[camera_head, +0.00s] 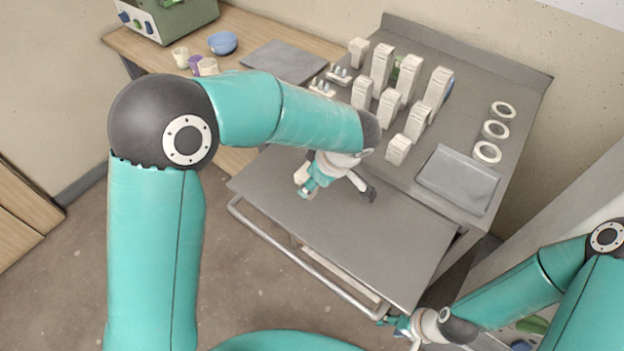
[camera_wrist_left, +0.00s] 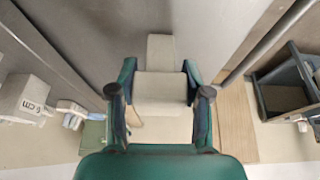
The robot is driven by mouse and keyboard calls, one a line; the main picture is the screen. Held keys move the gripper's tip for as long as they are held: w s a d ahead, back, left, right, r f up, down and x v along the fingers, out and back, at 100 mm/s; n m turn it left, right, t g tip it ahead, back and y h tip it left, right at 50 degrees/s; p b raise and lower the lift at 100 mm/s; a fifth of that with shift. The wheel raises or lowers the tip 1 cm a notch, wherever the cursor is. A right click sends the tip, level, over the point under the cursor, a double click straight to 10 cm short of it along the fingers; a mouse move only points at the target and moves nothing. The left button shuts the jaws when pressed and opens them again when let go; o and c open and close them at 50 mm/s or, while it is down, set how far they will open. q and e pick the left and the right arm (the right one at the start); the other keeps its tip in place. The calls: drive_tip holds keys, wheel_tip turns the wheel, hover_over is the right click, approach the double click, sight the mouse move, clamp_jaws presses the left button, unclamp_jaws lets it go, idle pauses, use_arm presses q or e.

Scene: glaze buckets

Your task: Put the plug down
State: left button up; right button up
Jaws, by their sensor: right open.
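A pale, blocky plug (camera_wrist_left: 160,88) with a narrower upper part sits between the fingers of my left gripper (camera_wrist_left: 161,105) in the left wrist view. Both fingers are against its sides, so the gripper appears shut on it. In the head view my left gripper (camera_head: 335,180) is over the grey cart top (camera_head: 390,235), and my own arm and wrist hide most of what it holds. I cannot tell whether the plug touches a surface. My right gripper (camera_head: 393,326) is open at the lower right, off the cart's front corner.
Several white blocks (camera_head: 382,65) stand on the grey bench behind the cart. White rings (camera_head: 495,130) and a grey tray (camera_head: 458,180) lie to their right. A wooden table at the back left holds a blue bowl (camera_head: 223,43) and a grey board (camera_head: 283,61). The cart's right part is clear.

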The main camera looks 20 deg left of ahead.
use_arm(q)
drive_tip(key=o, duration=0.4)
drive_tip(key=shift+f, duration=0.1)
drive_tip(key=shift+o, duration=0.2)
drive_tip(key=b+v, duration=0.2)
drive_tip(key=v, duration=1)
drive_tip(key=shift+s, duration=0.1)
